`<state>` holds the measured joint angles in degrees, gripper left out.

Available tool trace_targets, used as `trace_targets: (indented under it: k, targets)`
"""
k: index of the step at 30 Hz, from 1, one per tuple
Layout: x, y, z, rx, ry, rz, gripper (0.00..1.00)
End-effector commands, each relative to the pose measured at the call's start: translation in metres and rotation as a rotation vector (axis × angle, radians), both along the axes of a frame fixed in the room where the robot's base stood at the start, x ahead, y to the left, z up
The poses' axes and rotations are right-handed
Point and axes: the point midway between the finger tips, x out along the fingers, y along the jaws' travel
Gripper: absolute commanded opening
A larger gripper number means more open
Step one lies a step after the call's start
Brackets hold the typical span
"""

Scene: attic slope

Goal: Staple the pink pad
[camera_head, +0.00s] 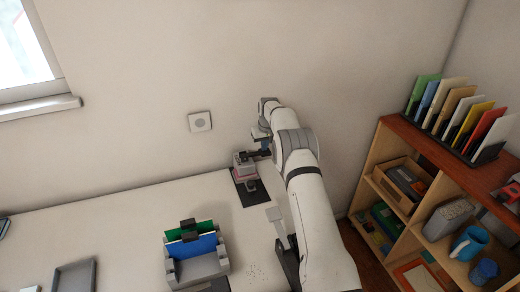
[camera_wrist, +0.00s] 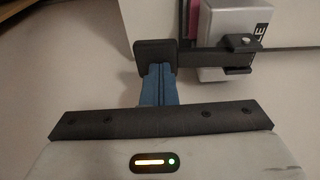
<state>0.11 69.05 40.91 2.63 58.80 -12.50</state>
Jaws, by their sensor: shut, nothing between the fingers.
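A small grey-white device (camera_head: 243,158) stands on a dark mat (camera_head: 252,197) near the table's back right corner. In the wrist view its white body (camera_wrist: 222,25) carries partly visible lettering ending in "LE". A black lever (camera_wrist: 205,58) runs from it to a dark block at the lever's end. The pink pad (camera_head: 245,171) shows as a pink layer low in the device; a pink strip also shows in the wrist view (camera_wrist: 193,20). My gripper (camera_wrist: 158,68) is shut and empty, its blue fingers at the dark block. I cannot tell whether they press on it.
A grey holder (camera_head: 200,268) with blue and green sheets stands at the front. A grey tray (camera_head: 75,277) lies to the left. A wooden shelf (camera_head: 425,150) with files and several items stands at the right. The wall is close behind the device. The back left tabletop is clear.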

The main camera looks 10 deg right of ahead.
Motion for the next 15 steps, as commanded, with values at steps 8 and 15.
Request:
trace_targets:
  k: [8, 15]
  targets:
    - [-0.001, 0.0, 0.014, 0.0, 0.003, 0.0, 0.0]
    - [0.0, 0.0, 0.027, 0.0, 0.002, 0.0, 0.0]
